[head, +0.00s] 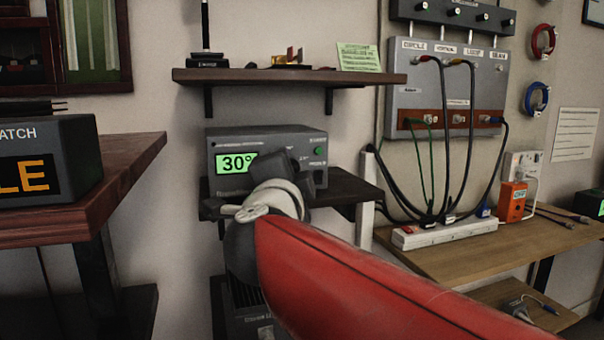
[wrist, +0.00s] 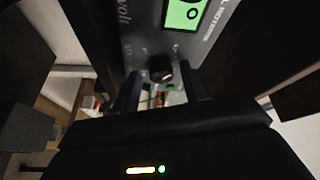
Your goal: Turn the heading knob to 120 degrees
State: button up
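The grey tuner box (head: 225,147) sits on a dark shelf, and its green display (head: 236,163) reads 30°. In the wrist view part of the display (wrist: 184,14) shows at the top, cut off by the frame edge. A dark round knob (wrist: 161,70) on the panel shows below it. My gripper (wrist: 163,88) is open, with one dark finger to each side of the knob and gaps between; I cannot tell whether the fingertips reach past the knob's face. In the head view my arm and wrist hide the knob and the fingers.
A wooden shelf (head: 290,77) hangs above the box. A wooden desk (head: 150,150) stands to the left. On the right are a cable patch panel (head: 448,85), a white power strip (head: 445,233) and a workbench (head: 480,258).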

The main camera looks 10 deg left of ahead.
jog(key=shift+o, duration=0.2)
jog(key=shift+s, duration=0.15)
jog(key=s+d, duration=0.1)
jog(key=s, duration=0.6)
jog(key=shift+s+d+f, duration=0.15)
jog(key=shift+s+f, duration=0.1)
jog(key=shift+f, duration=0.1)
